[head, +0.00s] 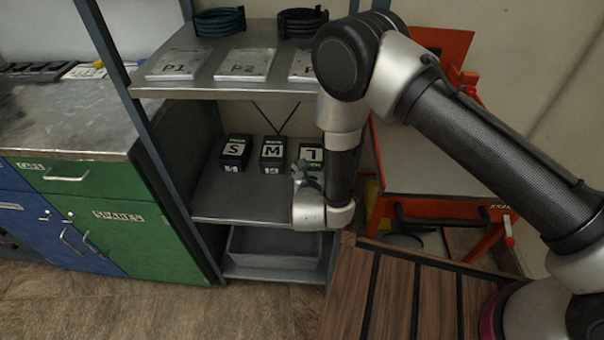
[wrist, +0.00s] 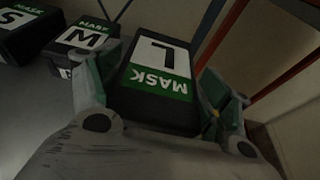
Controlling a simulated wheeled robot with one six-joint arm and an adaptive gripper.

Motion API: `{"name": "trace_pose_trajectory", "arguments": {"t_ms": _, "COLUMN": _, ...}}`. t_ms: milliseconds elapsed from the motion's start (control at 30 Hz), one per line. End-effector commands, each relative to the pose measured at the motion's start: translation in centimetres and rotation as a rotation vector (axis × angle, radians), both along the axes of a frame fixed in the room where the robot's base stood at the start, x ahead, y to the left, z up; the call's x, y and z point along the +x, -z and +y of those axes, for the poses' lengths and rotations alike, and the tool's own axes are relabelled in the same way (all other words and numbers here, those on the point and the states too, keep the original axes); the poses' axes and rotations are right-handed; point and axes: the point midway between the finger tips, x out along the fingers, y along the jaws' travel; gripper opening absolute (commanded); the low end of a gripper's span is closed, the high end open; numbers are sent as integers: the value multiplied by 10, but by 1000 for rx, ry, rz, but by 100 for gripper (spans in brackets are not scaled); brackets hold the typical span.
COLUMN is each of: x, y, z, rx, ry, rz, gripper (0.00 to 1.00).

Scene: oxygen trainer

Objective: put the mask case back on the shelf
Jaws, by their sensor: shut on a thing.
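The mask case labelled L (head: 311,153) is black with a white and green label. It is at the right end of a row on the middle shelf (head: 230,203), and in the wrist view the case (wrist: 155,82) fills the space between my fingers. My gripper (head: 308,172) is shut on it, one finger on each side. The gripper partly covers the case in the head view, and I cannot tell whether its base touches the shelf. Mask case M (head: 272,152) stands just left of it, and mask case S (head: 234,151) stands further left.
The upper shelf (head: 215,88) holds plates marked P1 and P2 and coiled hoses (head: 219,21). A grey bin (head: 275,247) sits on the bottom shelf.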

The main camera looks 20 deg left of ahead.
Motion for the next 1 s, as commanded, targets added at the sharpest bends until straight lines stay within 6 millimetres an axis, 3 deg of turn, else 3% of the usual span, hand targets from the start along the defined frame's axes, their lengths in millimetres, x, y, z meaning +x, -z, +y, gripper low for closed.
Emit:
{"name": "trace_pose_trajectory", "arguments": {"t_ms": 400, "x": 0, "y": 49, "z": 0, "rx": 1, "ry": 0, "rz": -2, "gripper": 18}}
{"name": "trace_pose_trajectory", "arguments": {"t_ms": 767, "x": 0, "y": 53, "z": 0, "rx": 2, "ry": 1, "rz": -1, "gripper": 18}}
{"name": "trace_pose_trajectory", "arguments": {"t_ms": 800, "x": 0, "y": 55, "z": 0, "rx": 1, "ry": 0, "rz": 0, "gripper": 80}}
{"name": "trace_pose_trajectory", "arguments": {"t_ms": 900, "x": 0, "y": 54, "z": 0, "rx": 1, "ry": 0, "rz": -1, "gripper": 98}}
{"name": "trace_pose_trajectory", "arguments": {"t_ms": 1000, "x": 0, "y": 54, "z": 0, "rx": 1, "ry": 0, "rz": -1, "gripper": 100}}
